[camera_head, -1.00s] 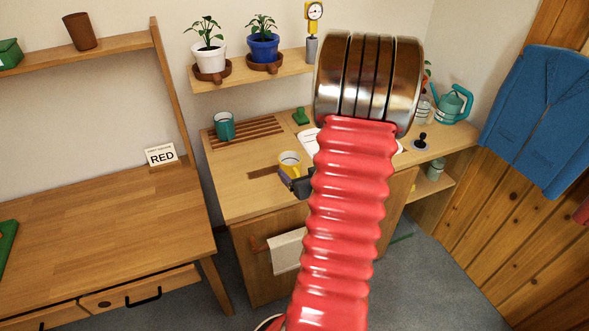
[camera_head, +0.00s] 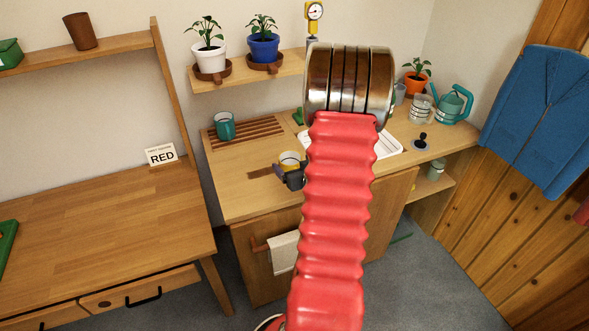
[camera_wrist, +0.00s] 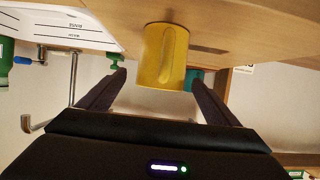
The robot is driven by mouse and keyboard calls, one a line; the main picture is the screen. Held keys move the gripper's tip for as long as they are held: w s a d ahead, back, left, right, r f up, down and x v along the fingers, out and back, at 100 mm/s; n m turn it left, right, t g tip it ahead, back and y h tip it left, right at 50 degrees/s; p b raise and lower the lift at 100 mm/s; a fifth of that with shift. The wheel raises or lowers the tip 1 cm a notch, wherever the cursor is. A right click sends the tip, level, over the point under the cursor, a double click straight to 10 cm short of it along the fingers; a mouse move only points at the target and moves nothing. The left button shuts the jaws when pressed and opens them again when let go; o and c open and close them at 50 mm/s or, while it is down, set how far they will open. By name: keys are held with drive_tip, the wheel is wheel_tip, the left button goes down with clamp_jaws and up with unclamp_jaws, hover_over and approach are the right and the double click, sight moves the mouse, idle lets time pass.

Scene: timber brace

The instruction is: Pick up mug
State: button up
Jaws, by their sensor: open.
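A yellow mug (camera_head: 290,159) stands on the wooden counter, its lower part hidden behind my gripper (camera_head: 291,177) in the head view. In the wrist view, where the room appears upside down, the yellow mug (camera_wrist: 165,56) is in the middle, its handle facing me. My gripper (camera_wrist: 159,77) is open, with one finger on each side of the mug's line. I cannot tell whether the mug is fully between the fingertips. A teal mug (camera_head: 224,126) stands on the slatted board at the back left; a teal part (camera_wrist: 192,79) shows behind the yellow mug in the wrist view.
The slatted drainboard (camera_head: 248,131) lies at the back left of the counter (camera_head: 235,195). A glass jar (camera_head: 421,108) and a teal watering can (camera_head: 452,106) stand at the right. A shelf (camera_head: 235,81) with plants hangs above.

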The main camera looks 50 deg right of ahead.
sight(288, 160)
drive_tip(key=shift+x, duration=1.3)
drive_tip(key=shift+c, duration=0.5)
drive_tip(key=c, duration=1.2)
